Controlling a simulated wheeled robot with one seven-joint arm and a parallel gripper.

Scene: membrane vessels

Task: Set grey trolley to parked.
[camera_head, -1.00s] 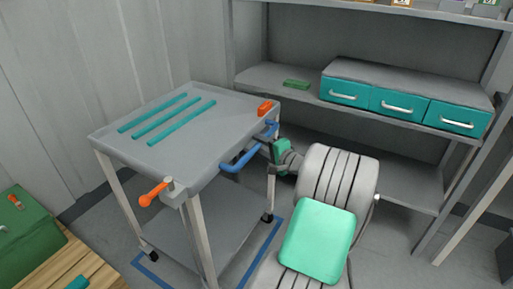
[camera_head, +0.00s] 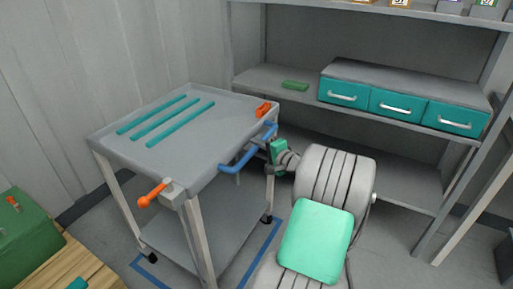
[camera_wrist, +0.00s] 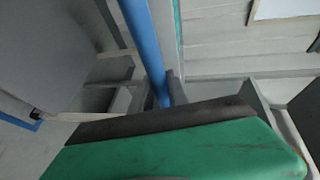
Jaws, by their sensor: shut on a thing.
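The grey trolley (camera_head: 205,127) stands left of centre in the head view, with three teal strips on its top and a blue handle (camera_head: 238,163) along its right side. An orange lever (camera_head: 152,196) sticks out at its near corner, and an orange piece (camera_head: 263,109) sits at its far right corner. My gripper (camera_head: 268,147) is shut on the blue handle. In the wrist view the blue bar (camera_wrist: 140,40) runs down to the dark finger (camera_wrist: 172,88); the exact contact is partly hidden. Blue floor lines (camera_head: 262,255) show beside and below the trolley; the near part is cut off.
A grey shelf unit (camera_head: 290,72) stands behind, with teal drawers (camera_head: 397,104) and a small green block (camera_head: 295,85). A green box (camera_head: 30,235) sits on a wooden surface (camera_head: 62,268) at lower left, near the trolley. A wall rises behind the trolley's left side.

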